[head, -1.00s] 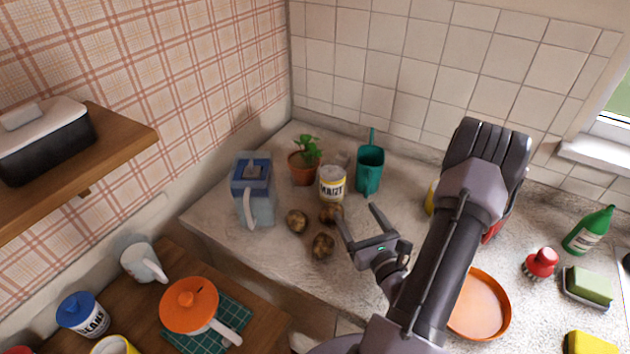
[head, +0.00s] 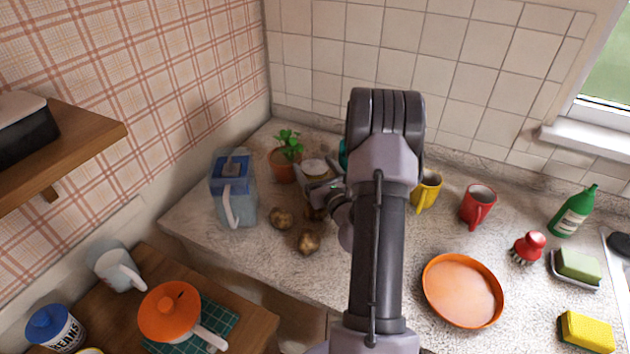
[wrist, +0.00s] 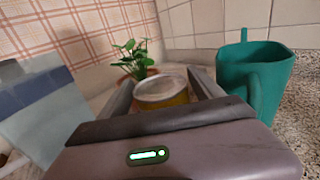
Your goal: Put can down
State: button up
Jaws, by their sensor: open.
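The yellow-and-white can (head: 314,167) stands upright on the counter, in front of the wall corner. In the wrist view, the can (wrist: 161,91) shows its pale lid and yellow side between my fingers. My gripper (head: 320,182) is open, with one finger on each side of the can; the wrist view shows the gripper (wrist: 162,84) from behind. I cannot tell whether either finger touches the can. The can's lower part is hidden by my gripper.
A potted plant (head: 287,160) is left of the can and a teal pitcher (wrist: 250,80) close on the right. Several potatoes (head: 308,242) lie in front. A blue-lidded jug (head: 233,190) stands further left. An orange plate (head: 462,290) and mugs (head: 478,207) are to the right.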

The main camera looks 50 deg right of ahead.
grip_shut()
